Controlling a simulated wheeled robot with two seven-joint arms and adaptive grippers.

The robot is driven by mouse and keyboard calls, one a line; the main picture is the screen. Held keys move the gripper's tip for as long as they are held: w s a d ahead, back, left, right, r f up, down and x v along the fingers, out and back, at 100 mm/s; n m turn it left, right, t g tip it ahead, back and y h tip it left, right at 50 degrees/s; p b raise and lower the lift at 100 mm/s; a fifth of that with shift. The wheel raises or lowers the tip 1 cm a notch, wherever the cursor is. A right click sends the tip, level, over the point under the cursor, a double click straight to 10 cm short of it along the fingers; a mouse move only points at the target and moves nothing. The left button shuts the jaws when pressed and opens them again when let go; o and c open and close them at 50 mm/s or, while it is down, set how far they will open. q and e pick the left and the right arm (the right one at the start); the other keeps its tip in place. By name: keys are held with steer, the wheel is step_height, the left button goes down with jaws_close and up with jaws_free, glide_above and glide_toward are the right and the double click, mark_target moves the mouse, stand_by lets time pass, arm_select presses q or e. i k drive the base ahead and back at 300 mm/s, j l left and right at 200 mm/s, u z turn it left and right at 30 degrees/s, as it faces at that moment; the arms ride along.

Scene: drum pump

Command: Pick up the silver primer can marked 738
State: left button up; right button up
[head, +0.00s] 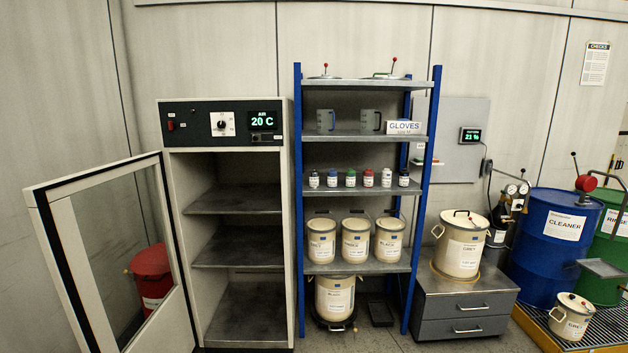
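I cannot make out a silver can marked 738. A grey can (497,236) with a white label is partly hidden behind the large cream GREY can (461,246) on the drawer cabinet; its marking is too small to read. Three cream cans, the left one (321,241), the middle one (356,240) and the right one (388,239), stand on the lower shelf of the blue rack. Another cream can (335,298) is below them. A smaller cream can (571,317) stands on the grating at the lower right. Neither of my grippers is in view.
The heating cabinet (228,123) has its glass door (60,220) open to the left and empty shelves. Small capped bottles (350,179) and clear jugs (326,121) fill the rack's upper shelves. Blue (530,250) and green (612,222) drums stand right. A red bin (151,280) is behind the door.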

mark_target(313, 175)
steer(key=i+l+u, duration=0.1)
steer(key=i+l, duration=0.65)
steer(key=i+l+u, duration=0.15)
steer(key=i+l, duration=0.25)
steer(key=l, duration=0.15)
steer(key=i+l, duration=0.35)
steer(key=l, duration=0.15)
steer(key=i+l+u, duration=0.15)
steer(key=i+l, duration=0.2)
steer(key=l, duration=0.15)
